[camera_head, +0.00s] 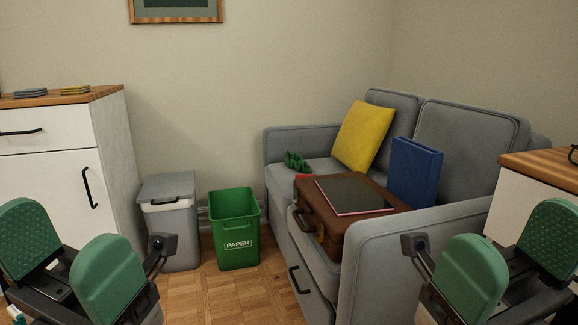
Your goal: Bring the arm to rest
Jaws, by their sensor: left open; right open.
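My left gripper (68,262) is at the lower left of the head view, with its two green-padded fingers apart and nothing between them. My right gripper (508,262) is at the lower right, also with its green pads apart and empty. Both are in the foreground and touch nothing that I can see. The arms behind the grippers are mostly out of the picture.
A grey sofa (380,270) holds a brown briefcase (335,232), a dark flat item (352,194), a blue binder (414,170) and a yellow cushion (362,137). A green paper bin (236,228) and grey bin (170,220) stand left. Cabinets (50,185) flank both sides. Middle floor is clear.

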